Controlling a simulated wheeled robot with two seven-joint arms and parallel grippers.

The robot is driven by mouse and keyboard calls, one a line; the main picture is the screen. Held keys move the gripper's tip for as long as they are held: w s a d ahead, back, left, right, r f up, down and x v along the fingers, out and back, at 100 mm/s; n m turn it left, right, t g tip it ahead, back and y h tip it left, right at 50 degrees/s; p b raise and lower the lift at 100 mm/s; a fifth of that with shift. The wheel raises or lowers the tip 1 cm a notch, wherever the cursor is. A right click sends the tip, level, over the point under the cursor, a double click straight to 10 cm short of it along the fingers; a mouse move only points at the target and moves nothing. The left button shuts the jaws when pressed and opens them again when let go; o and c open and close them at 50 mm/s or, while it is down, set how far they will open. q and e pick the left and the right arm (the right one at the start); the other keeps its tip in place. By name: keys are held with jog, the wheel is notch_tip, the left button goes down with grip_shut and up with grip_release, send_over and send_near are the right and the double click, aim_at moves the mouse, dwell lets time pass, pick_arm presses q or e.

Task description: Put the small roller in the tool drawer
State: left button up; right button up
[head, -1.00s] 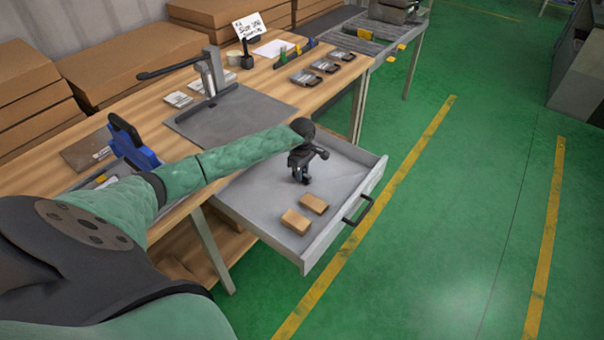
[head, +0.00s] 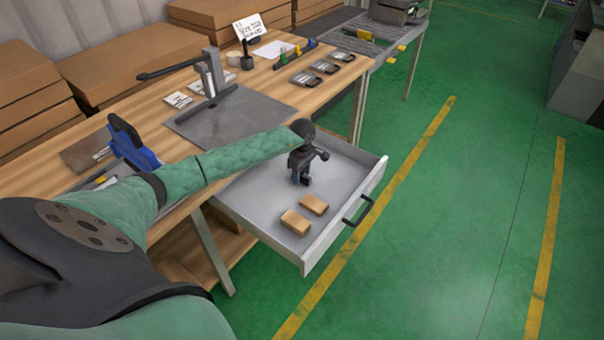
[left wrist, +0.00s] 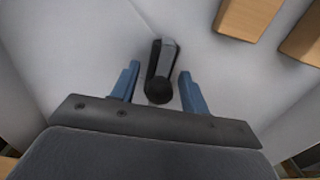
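The tool drawer (head: 240,190) is pulled out from under the wooden bench. My left gripper (head: 301,181) points down inside the drawer. In the left wrist view my left gripper (left wrist: 159,84) is open, with its two blue fingers apart. The small roller (left wrist: 161,66), dark with a round black end, lies between the fingers with a gap on each side. It looks to be at the drawer floor, though its exact height is hard to tell. The roller is not clear in the head view. My right gripper is out of view.
Two brown blocks (head: 296,222) (head: 314,205) lie in the drawer's front part, beside my gripper. The bench (head: 262,82) above holds a lever press (head: 209,84) on a grey mat and a blue clamp-like tool (head: 133,143). Green floor is free to the right.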

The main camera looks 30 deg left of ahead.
pick_arm(q)
jog(key=shift+r, duration=0.15)
notch_tip(320, 180, up, 4)
jog(key=shift+r+p, duration=0.15)
jog(key=shift+p, duration=0.7)
notch_tip(320, 180, up, 8)
jog(key=p, duration=0.1)
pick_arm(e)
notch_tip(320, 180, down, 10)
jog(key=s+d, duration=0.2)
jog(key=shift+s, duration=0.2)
pick_arm(q)
jog(key=shift+d+f, duration=0.1)
jog(key=shift+f, duration=0.1)
